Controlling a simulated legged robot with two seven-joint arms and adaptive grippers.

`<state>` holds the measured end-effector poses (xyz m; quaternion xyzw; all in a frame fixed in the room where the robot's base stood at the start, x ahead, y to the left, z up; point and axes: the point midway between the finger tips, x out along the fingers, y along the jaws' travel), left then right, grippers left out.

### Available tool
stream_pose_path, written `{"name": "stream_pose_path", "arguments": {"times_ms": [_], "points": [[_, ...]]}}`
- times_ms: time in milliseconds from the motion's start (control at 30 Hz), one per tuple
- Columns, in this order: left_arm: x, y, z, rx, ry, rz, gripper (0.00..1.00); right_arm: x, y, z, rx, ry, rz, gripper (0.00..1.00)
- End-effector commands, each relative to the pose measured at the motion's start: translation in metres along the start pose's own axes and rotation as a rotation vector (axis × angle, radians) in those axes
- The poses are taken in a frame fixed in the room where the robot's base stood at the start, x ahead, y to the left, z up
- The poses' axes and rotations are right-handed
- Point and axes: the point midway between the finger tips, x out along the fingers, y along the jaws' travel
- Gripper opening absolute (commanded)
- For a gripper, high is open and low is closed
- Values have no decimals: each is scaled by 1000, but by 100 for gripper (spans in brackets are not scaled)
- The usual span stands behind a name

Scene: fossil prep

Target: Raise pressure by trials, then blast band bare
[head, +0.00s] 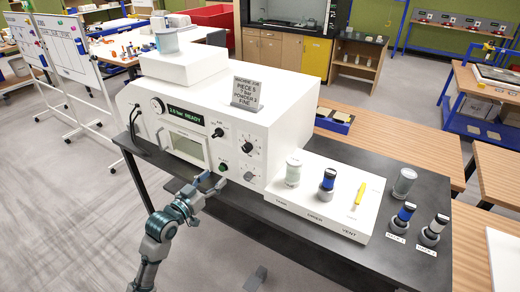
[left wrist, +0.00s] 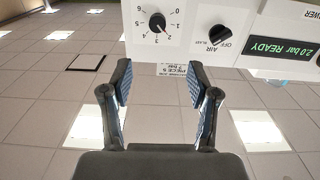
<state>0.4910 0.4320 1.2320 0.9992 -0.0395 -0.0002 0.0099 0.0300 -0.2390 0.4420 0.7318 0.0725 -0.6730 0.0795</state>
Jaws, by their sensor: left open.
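The white blasting machine (head: 215,90) stands on a dark table in the head view. Its green display (head: 188,118) reads 2.0 bar READY and also shows in the left wrist view (left wrist: 282,45). The pressure dial (left wrist: 157,22) has its red mark near 2. The AIR knob (left wrist: 219,35) sits beside it, its setting unclear. A card (head: 245,92) on top names piece 5, a bar value too small to read surely, and fine powder 2. My left gripper (head: 211,182) is open and empty, in front of the panel, apart from the knobs. The piece is not visible through the window (head: 187,147).
Open floor lies at left.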

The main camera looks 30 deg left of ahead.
Motion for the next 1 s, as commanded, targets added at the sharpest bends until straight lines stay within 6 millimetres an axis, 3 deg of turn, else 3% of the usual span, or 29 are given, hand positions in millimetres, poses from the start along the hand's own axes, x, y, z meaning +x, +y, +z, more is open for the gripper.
{"name": "stream_pose_path", "arguments": {"times_ms": [167,500,700,1000], "points": [[26,2,-3,-2,1,1,60,-6,-1,-2,1,1,-1,46],[108,-3,-1,-7,0,-1,60,-22,4,-3,-1,2,4,46],[147,-3,0,-6,-1,-1,60,-28,8,-4,-2,2,9,46],[171,-2,1,-2,-1,-1,60,-31,5,-5,0,3,5,46]]}}
